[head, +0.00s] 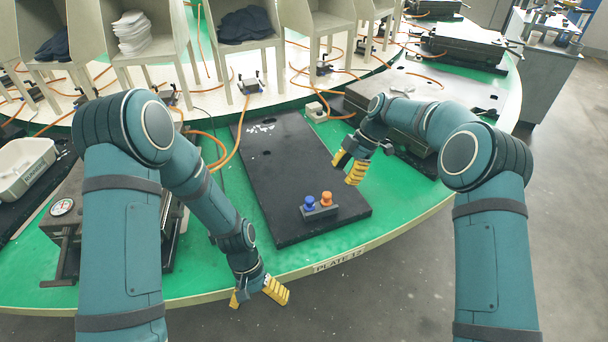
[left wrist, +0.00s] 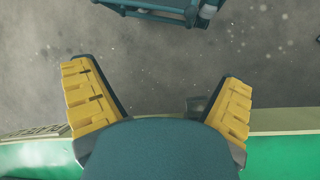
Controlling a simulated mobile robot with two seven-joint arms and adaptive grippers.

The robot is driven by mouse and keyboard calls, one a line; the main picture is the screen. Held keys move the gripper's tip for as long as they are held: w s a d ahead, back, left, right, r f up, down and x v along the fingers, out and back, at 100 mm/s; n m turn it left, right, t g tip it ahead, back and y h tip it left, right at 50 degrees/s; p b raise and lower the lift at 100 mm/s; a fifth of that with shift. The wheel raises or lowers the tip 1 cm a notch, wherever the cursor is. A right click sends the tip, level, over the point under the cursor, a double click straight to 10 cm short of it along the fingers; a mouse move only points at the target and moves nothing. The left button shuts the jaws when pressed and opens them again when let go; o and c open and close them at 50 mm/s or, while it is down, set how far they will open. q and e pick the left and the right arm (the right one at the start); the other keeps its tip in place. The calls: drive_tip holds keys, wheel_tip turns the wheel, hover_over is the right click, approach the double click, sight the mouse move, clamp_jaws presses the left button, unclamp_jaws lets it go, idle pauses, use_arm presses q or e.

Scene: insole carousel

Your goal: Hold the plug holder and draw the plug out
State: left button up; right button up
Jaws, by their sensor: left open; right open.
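A small dark plug holder (head: 320,213) stands near the front end of a black plate in the head view. A blue plug (head: 309,203) and an orange plug (head: 326,199) stand upright in it, side by side. My left gripper (head: 257,298) is open and empty at the table's front edge, to the left and in front of the holder. In the left wrist view its yellow fingers (left wrist: 160,105) are spread over the table edge and the floor. My right gripper (head: 349,171) is open and empty above the plate's right side, behind and to the right of the holder.
The black plate (head: 284,169) lies on the green round table (head: 220,252), with an orange hose (head: 238,140) at its left. A dark press with a gauge (head: 62,207) stands at the left. A white bin (head: 27,167) is further left.

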sight(303, 213)
use_arm(q)
drive_tip(key=w+d+r+m, duration=0.1)
drive_tip(key=w+r+m, duration=0.1)
drive_tip(key=w, duration=0.3)
drive_tip(key=w+d+r+m+y, duration=0.1)
drive_tip(key=w+r+m, duration=0.2)
drive_tip(key=w+r, duration=0.1)
drive_tip(key=w+d+r+m+t+y, duration=0.1)
drive_tip(key=w+r+m, duration=0.2)
drive_tip(key=w, duration=0.3)
drive_tip(key=shift+w+d+r, duration=0.2)
drive_tip(key=shift+w+r, duration=0.15)
drive_tip(key=shift+r, duration=0.2)
drive_tip(key=w+d+r+m+t+y, duration=0.1)
drive_tip(key=w+d+r+m+t, duration=0.35)
drive_tip(key=w+r, duration=0.45)
drive_tip(key=shift+m+g, duration=0.35)
drive_tip(key=shift+g, duration=0.1)
drive_tip(key=f, duration=1.3)
drive_tip(key=shift+d+f, duration=0.2)
drive_tip(key=shift+d, duration=0.05)
drive_tip(key=shift+c, duration=0.2)
